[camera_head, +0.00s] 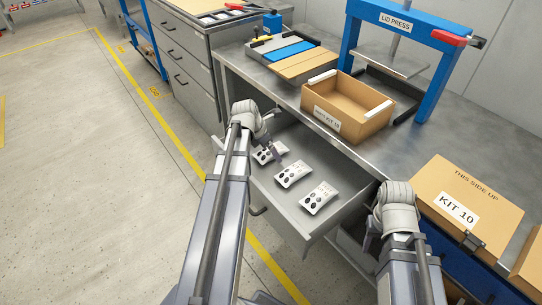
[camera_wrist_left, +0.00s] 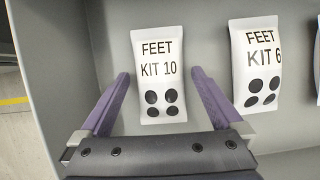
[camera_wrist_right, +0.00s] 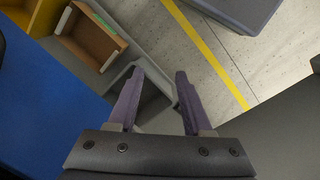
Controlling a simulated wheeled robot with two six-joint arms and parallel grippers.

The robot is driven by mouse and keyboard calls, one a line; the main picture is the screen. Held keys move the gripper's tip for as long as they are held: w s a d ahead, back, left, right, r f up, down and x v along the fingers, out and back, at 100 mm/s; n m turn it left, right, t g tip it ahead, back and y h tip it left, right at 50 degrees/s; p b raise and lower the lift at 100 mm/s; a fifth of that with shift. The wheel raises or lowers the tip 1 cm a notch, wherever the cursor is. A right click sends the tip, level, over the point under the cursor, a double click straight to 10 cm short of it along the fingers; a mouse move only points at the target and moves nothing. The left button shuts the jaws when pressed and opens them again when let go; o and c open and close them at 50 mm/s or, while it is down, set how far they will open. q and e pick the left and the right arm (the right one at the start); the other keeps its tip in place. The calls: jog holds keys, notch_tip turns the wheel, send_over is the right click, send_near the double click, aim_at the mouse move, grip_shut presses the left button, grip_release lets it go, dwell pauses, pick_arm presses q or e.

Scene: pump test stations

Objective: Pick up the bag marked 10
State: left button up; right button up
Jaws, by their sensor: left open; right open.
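The white bag marked FEET KIT 10 (camera_wrist_left: 160,65) lies in the open grey drawer. In the head view it appears to be the bag at the drawer's far end (camera_head: 263,156), partly covered by my left gripper (camera_head: 274,148). In the left wrist view the open fingers (camera_wrist_left: 159,75) stand on either side of the bag's lower part, with gaps and no visible grip. Whether they touch the drawer floor cannot be told. My right gripper (camera_head: 371,240) is open and empty, low beside the bench; its fingers also show in the right wrist view (camera_wrist_right: 160,73).
A bag marked FEET KIT 6 (camera_wrist_left: 258,65) lies right of bag 10, with a third bag (camera_head: 318,197) beyond. The drawer (camera_head: 280,207) has raised walls. An open KIT 10 box (camera_head: 336,122), a blue lid press (camera_head: 432,85) and a closed KIT 10 carton (camera_head: 470,190) stand nearby.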

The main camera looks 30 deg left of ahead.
pick_arm(q)
jog(key=c, duration=1.5)
jog(key=shift+o, duration=0.2)
jog(key=shift+r, duration=0.1)
notch_tip(320, 180, up, 10)
jog(key=p, duration=1)
